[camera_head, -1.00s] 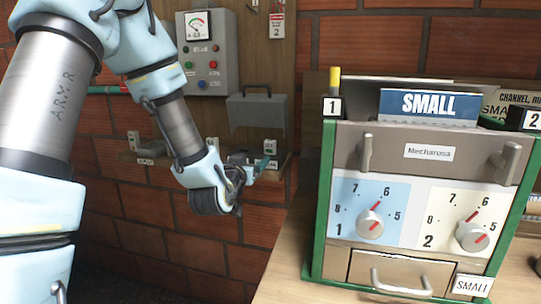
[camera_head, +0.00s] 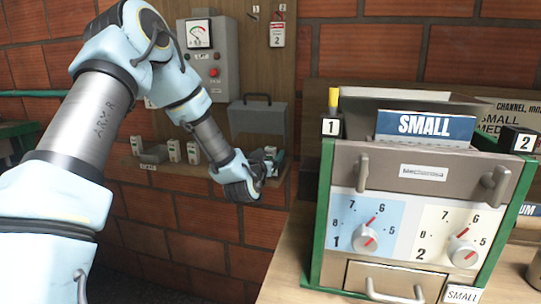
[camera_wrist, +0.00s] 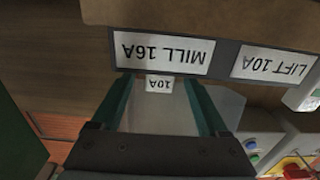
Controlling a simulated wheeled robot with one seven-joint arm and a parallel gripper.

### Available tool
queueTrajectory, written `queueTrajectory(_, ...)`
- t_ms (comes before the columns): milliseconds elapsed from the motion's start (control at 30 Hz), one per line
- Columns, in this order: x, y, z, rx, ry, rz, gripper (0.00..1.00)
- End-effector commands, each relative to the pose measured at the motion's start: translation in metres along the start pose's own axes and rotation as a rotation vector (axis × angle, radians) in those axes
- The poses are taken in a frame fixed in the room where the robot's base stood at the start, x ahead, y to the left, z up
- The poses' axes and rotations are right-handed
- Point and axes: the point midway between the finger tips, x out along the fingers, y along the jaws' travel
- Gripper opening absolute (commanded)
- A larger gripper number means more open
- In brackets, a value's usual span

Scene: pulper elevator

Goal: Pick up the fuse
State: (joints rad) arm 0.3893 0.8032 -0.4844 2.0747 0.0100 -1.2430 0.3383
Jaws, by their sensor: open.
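In the wrist view a pale grey fuse with a small upside-down "10A" label (camera_wrist: 159,84) lies between the two teal fingers of my gripper (camera_wrist: 158,92). The fingers are open, one on each side of it; I cannot tell whether either touches it. In the head view my wrist is at the right end of the wall shelf (camera_head: 130,172) and hides most of the gripper. A pale fuse (camera_head: 270,152) shows partly just behind it. Several other pale fuses (camera_head: 193,152) stand on the shelf to the left.
"MILL 16A" (camera_wrist: 165,52) and "LIFT 10A" (camera_wrist: 275,66) labels are beside the fingers. A grey control box (camera_head: 212,60) and grey lidded case (camera_head: 257,117) are at the shelf. A green-framed machine (camera_head: 430,175) with two dials stands on the right.

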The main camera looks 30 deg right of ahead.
Motion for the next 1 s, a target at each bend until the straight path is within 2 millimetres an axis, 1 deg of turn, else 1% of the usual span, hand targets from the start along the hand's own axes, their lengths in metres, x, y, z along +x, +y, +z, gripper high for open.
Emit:
queueTrajectory(100, 0.0034, 0.0004, 0.0005, 0.0, -0.001, 0.001, 0.78)
queueTrajectory(267, 0.0031, 0.0003, 0.0008, 0.0, 0.0, 0.001, 0.78)
queueTrajectory(900, 0.003, 0.0001, 0.0005, 0.0, 0.0, 0.0, 0.06)
queueTrajectory(967, 0.003, 0.0001, 0.0005, 0.0, 0.0, 0.0, 0.0)
queueTrajectory(1000, 0.003, 0.0001, 0.0005, 0.0, 0.0, 0.0, 0.0)
